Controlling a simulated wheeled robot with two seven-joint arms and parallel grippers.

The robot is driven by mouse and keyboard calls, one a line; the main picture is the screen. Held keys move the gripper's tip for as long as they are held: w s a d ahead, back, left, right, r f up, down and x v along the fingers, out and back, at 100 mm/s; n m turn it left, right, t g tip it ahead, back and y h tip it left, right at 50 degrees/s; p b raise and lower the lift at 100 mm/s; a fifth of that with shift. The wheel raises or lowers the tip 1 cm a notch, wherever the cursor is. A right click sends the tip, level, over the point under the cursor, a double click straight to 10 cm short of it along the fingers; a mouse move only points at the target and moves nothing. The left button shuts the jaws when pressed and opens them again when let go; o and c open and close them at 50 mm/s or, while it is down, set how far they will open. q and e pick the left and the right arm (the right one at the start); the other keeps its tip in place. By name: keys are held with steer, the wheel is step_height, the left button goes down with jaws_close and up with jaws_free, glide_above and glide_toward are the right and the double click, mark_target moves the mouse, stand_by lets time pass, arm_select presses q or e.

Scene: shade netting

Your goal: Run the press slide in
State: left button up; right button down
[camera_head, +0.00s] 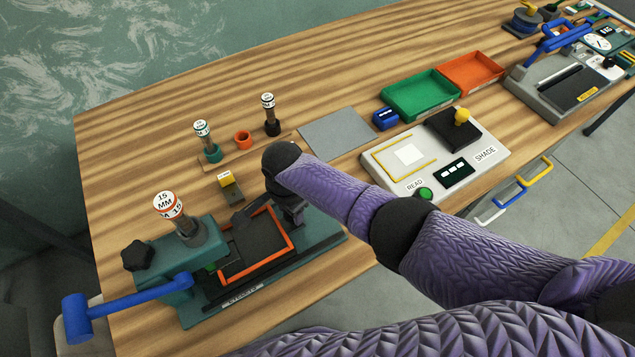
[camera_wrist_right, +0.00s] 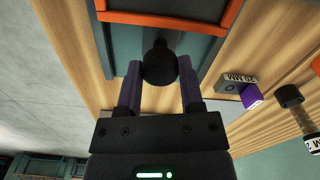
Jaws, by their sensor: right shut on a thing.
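The press (camera_head: 165,262) is teal, with a blue lever (camera_head: 125,303), a black star knob and an upright "15 MM" tool on top. Its slide (camera_head: 258,247) is a dark plate with an orange rim, lying on the rails to the right of the press head, its left edge close to the head. My right gripper (camera_head: 287,212) is at the slide's right end. In the right wrist view its fingers (camera_wrist_right: 160,88) are shut on the slide's round black knob (camera_wrist_right: 160,65). The head view hides the knob behind my gripper. My left gripper is not in view.
Two more labelled tools (camera_head: 212,152) and an orange ring (camera_head: 243,139) stand behind the press. A grey mat (camera_head: 335,133), a shade reader (camera_head: 432,160), a green tray (camera_head: 420,104) and an orange tray (camera_head: 497,74) lie further right.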

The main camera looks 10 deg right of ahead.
steer(key=shift+a, duration=0.55)
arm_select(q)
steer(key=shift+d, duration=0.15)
arm_select(e)
steer(key=shift+s, duration=0.15)
steer(key=shift+a, duration=0.1)
steer(key=c, duration=0.5)
jaws_free()
steer(key=shift+c, duration=0.2)
steer(key=o, duration=0.3)
steer(key=shift+a, duration=0.15)
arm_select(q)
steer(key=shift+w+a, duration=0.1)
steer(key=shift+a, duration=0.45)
arm_select(e)
steer(key=shift+s, duration=0.1)
